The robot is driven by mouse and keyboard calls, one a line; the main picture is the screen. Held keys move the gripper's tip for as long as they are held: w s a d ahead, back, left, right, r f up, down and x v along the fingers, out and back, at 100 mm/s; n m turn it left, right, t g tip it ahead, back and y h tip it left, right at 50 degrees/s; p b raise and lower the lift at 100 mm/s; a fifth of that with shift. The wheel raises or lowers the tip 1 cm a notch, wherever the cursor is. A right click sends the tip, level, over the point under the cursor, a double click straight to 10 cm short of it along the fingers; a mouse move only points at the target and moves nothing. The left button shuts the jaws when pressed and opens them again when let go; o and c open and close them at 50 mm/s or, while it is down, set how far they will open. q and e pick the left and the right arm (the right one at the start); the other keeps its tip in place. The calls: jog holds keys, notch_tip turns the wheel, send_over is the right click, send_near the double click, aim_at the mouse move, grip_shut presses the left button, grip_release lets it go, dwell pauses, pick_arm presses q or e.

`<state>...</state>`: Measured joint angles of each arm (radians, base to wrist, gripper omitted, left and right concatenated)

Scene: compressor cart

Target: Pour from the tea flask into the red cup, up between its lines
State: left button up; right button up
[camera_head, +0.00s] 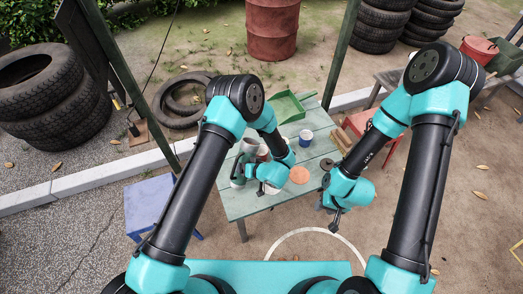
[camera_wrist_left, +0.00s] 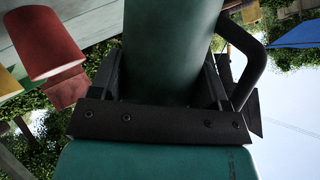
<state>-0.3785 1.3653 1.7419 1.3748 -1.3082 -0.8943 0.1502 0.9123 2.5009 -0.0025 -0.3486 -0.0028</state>
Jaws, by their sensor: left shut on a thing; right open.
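The tea flask is a dark green cylinder with a black side handle; in the left wrist view the flask (camera_wrist_left: 170,50) fills the middle, between the jaws. In the head view the flask (camera_head: 238,172) shows at the table's left edge. My left gripper (camera_head: 254,180) is shut on it. The red cup (camera_head: 262,152) stands on the table just beyond this gripper, partly hidden by my arm. It appears upside down in the left wrist view (camera_wrist_left: 48,45), apart from the flask. Its inside and lines cannot be seen. My right gripper (camera_head: 335,225) is open and empty, by the table's front right.
On the green plank table (camera_head: 255,205) stand a pale cup (camera_head: 249,145), a blue-and-white cup (camera_head: 306,138), an orange disc (camera_head: 299,175) and a green tray (camera_head: 284,109). A small dark round thing (camera_head: 327,164) lies at right. A blue stool (camera_head: 150,205) stands left.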

pick_arm(q)
jog(key=shift+w+f, duration=0.1)
jog(key=shift+w, duration=0.05)
dwell(0.6)
jog(key=shift+f+m+g+y, duration=0.2)
jog(key=shift+m+g+y, duration=0.2)
jog(key=shift+m+g, duration=0.15)
dwell(0.5)
jog(key=shift+s+a+f+m+g+y, duration=0.1)
jog(key=shift+s+f+m+g+y, duration=0.15)
jog(key=shift+f+m+g, duration=0.15)
jog(key=shift+s+f+m+g+y, duration=0.1)
jog(key=shift+f+m+g+y, duration=0.15)
jog(key=shift+f+m+g, duration=0.15)
dwell(2.7)
jog(key=shift+r, duration=0.15)
jog(key=shift+w+r+n+t, duration=0.1)
jog(key=shift+r+n+t, duration=0.2)
jog(key=shift+t, duration=0.15)
jog(key=shift+w+r+n+t+h, duration=0.2)
jog(key=shift+r+n+t+h, duration=0.25)
jog(key=shift+n+t+h, duration=0.2)
